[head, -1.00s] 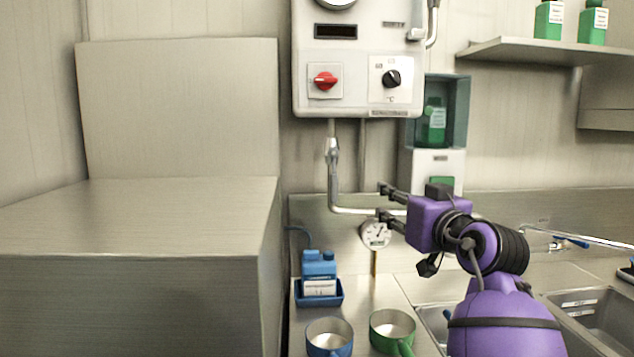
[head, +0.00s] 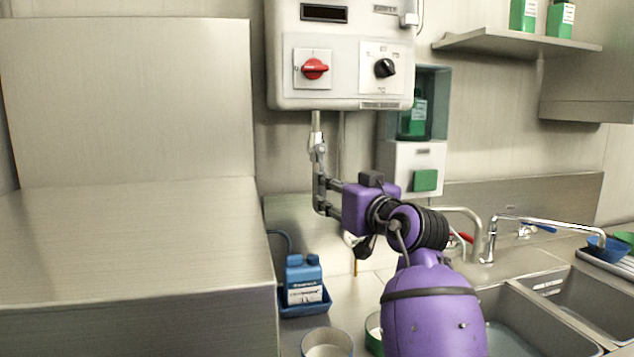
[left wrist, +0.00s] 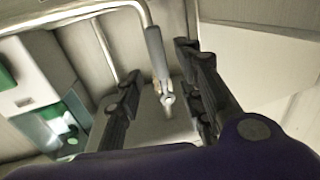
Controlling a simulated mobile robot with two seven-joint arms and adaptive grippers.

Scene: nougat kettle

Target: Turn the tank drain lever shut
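The white tank unit (head: 340,50) hangs on the wall, with a pipe fitting (head: 317,150) below it. In the left wrist view, a grey sleeve (left wrist: 156,52), which looks like the drain lever's handle, lies along the pipe and ends at a metal fitting (left wrist: 167,98). My left gripper (head: 321,197) is open, its fingertips overlapping the pipe below the fitting. In the left wrist view the open fingers (left wrist: 160,62) stand on either side of the sleeve, with visible gaps. I cannot tell contact or depth exactly. My right gripper is not in view.
A dispenser with a green button (head: 425,180) is right of the pipe. Below stand a blue bottle (head: 303,275) in a blue tray (head: 297,309) and a cup (head: 328,343). Sinks (head: 590,300) and taps (head: 492,240) are at right. A large metal block (head: 130,240) fills the left.

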